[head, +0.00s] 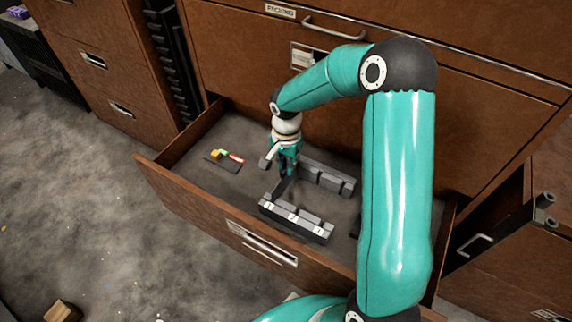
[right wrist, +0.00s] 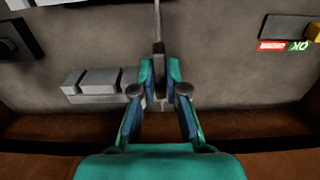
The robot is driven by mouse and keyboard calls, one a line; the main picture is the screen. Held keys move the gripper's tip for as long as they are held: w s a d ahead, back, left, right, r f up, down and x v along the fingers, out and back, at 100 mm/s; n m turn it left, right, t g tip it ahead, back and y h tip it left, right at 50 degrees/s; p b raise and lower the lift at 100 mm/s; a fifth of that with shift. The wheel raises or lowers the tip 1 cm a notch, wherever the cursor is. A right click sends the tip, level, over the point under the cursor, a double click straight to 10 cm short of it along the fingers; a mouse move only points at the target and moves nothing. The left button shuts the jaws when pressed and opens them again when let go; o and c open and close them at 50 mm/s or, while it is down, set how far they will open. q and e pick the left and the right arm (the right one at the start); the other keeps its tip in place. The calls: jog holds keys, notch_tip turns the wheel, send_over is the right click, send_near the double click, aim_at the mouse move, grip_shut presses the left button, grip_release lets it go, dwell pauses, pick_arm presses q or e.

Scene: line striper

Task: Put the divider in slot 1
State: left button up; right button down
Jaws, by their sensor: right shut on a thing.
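My right gripper (head: 287,168) reaches down into the open drawer and is shut on a thin dark divider (head: 283,187). In the right wrist view the divider (right wrist: 157,28) shows nearly edge-on between the fingertips (right wrist: 160,92). The front slotted rail (head: 296,223) carries labels 1, 2 and 3, with slot 1 (head: 269,205) at its left end. The back slotted rail (head: 328,180) lies behind it; in the right wrist view this rail (right wrist: 93,82) is left of the gripper, with the divider apart from its end. Whether the divider's lower edge touches anything cannot be told. My left gripper is not in view.
The drawer's front wall (head: 215,219) and the cabinet face (head: 260,60) bound the space. Small yellow, green and red items (head: 226,156) lie on the drawer floor at left. A black object (right wrist: 15,38) shows at left in the right wrist view. A wooden block (head: 62,311) lies on the floor.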

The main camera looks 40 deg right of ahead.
jog(key=shift+f+b, duration=0.95)
jog(key=c, duration=1.1)
grip_release()
jog(key=shift+r, duration=0.1)
jog(key=shift+c, duration=0.2)
jog(key=shift+o, duration=0.4)
jog(key=shift+o, duration=1.3)
jog(key=shift+r+p, duration=2.25)
jog(key=shift+r, duration=1.25)
